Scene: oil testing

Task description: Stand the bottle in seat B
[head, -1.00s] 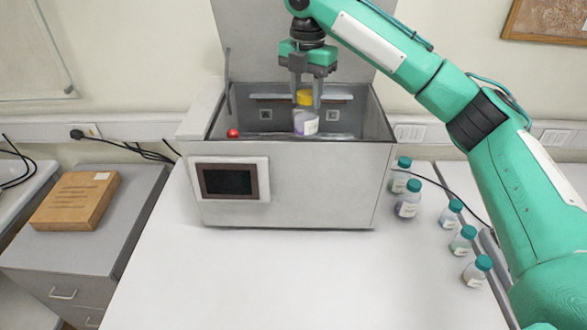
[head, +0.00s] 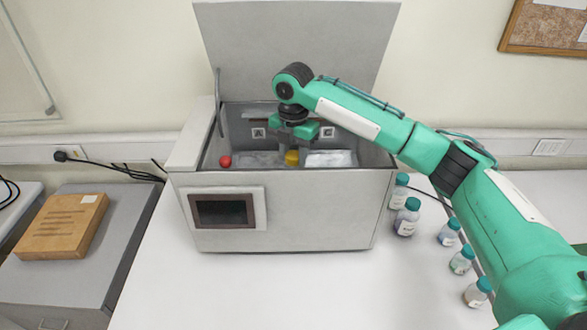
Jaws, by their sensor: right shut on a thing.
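The bottle's yellow cap (head: 291,157) shows inside the open grey testing machine (head: 300,215); the body below it is hidden behind the front wall. My right gripper (head: 292,150) reaches down into the machine and is shut on the bottle. Two square markers with letters sit on the back inner wall: a left one (head: 258,133) and a right one (head: 327,132). The letters are too small to read surely. The bottle is between them sideways. Whether it touches the floor of the machine is hidden. My left gripper is not in view.
The machine's lid (head: 298,50) stands open behind. A red ball (head: 225,161) is at the left inner rim. Several teal-capped bottles (head: 407,216) stand right of the machine, below my right arm. A cardboard box (head: 62,226) lies on the left cabinet. The front table is clear.

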